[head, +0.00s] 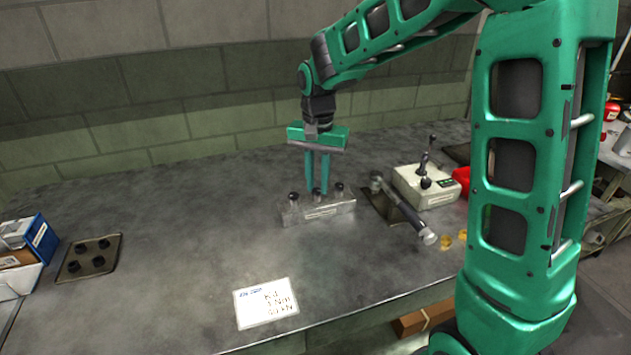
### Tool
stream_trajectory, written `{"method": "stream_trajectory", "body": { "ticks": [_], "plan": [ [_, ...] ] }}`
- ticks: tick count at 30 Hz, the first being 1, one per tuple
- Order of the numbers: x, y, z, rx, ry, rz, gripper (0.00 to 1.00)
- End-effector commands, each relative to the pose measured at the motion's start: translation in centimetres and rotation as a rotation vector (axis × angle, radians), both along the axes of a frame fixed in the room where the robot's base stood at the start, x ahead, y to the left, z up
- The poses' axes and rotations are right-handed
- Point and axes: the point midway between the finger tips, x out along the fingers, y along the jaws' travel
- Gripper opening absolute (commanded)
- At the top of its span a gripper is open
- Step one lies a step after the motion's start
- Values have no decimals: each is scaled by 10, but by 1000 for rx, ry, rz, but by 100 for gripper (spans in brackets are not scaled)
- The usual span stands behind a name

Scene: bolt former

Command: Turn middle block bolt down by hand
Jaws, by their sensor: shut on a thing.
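The metal block (322,212) sits on the bench near the middle of the head view. Three dark-headed bolts stand in a row along its top: a left bolt (293,197), a middle bolt (317,192) and a right bolt (339,187). My gripper (317,188) points straight down over the block, its green fingers on either side of the middle bolt and shut on it. The fingers partly hide the bolt. How deep each bolt sits is too small to tell.
A wrench-like tool (405,210) lies right of the block, near a pale box with a lever (425,185). Brass pieces (446,241) lie beside it. A dark tray with several black pieces (88,258) and a blue box (35,240) are left. A paper note (266,303) lies in front.

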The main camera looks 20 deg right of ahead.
Motion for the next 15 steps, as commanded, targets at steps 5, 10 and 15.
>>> {"method": "stream_trajectory", "body": {
  "ticks": [5,10,15],
  "plan": [
    [3,1,3,2,-12,-39,0],
    [3,1,3,2,-12,-51,0],
    [3,1,3,2,-12,-51,0]
  ]
}}
